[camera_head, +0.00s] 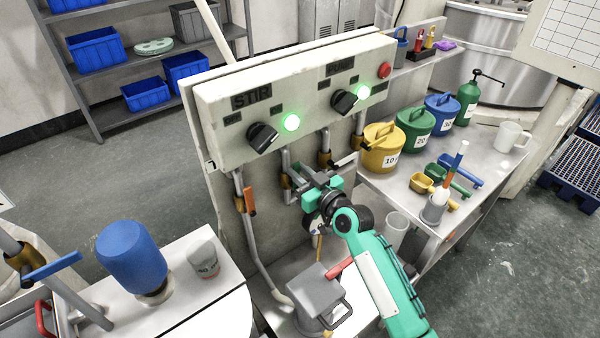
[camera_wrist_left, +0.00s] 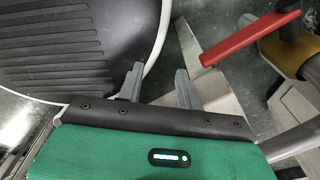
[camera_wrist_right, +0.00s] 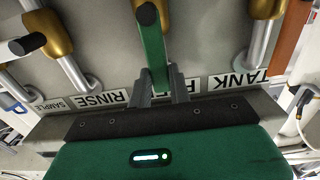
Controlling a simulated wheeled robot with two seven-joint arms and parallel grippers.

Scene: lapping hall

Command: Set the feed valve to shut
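In the right wrist view a green lever handle (camera_wrist_right: 154,45) hangs from a black pivot cap. It runs between the fingers of my right gripper (camera_wrist_right: 160,92), which look closed on its end from both sides. A partly hidden label, seemingly starting with F, sits behind the fingers, between the TANK (camera_wrist_right: 247,78) and RINSE (camera_wrist_right: 101,99) labels. I take this lever for the feed valve. In the head view my right gripper (camera_head: 318,190) is at the panel pipes and covers the lever. My left gripper (camera_wrist_left: 160,88) is open and empty, seen only in its wrist view.
An orange lever (camera_head: 250,200) and brass fittings (camera_head: 325,158) are close by. A grey canister (camera_head: 315,297) stands below. A red lever (camera_wrist_left: 250,38) and a dark ridged surface (camera_wrist_left: 55,45) are near my left gripper.

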